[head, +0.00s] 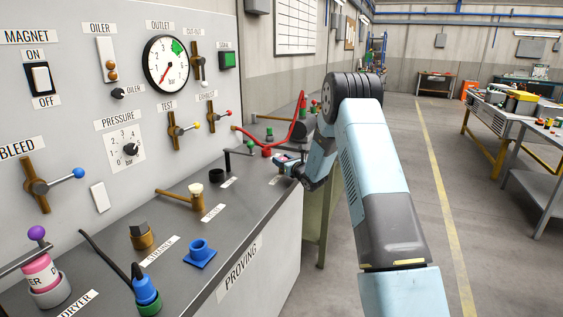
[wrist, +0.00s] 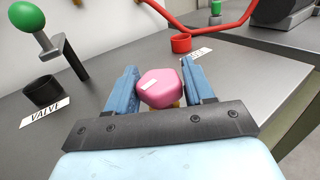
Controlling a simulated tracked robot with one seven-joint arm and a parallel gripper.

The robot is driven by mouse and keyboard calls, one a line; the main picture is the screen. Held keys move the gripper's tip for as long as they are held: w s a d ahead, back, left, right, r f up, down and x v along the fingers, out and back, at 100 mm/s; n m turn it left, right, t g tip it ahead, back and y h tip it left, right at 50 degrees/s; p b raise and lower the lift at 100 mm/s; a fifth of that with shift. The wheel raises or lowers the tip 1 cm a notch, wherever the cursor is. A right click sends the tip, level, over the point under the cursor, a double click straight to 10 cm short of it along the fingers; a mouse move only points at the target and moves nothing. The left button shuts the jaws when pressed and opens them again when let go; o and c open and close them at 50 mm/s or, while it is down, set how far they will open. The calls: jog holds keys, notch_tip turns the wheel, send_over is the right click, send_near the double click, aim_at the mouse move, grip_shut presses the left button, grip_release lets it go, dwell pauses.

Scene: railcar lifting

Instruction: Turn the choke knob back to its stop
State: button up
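A pink, many-sided knob (wrist: 162,88) with a white mark on top stands on the grey bench top in the wrist view, on a small yellowish base. I take it to be the choke knob; a label (wrist: 197,55) behind it is mostly hidden. My gripper (wrist: 160,80) has one blue finger on each side of the knob. The fingers are very close to its sides, and I cannot tell if they press on it. In the head view my gripper (head: 284,163) is low over the far right part of the bench and largely hides the knob.
A green-knobbed valve lever (wrist: 38,30) and a black cup (wrist: 43,91) stand to the left. The upright panel (head: 85,100) borders the bench's left. Open floor (head: 430,180) lies right.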

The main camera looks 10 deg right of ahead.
jog(key=c, duration=0.6)
jog(key=shift+a, duration=0.1)
jog(key=shift+c, duration=0.2)
jog(key=shift+y, duration=0.3)
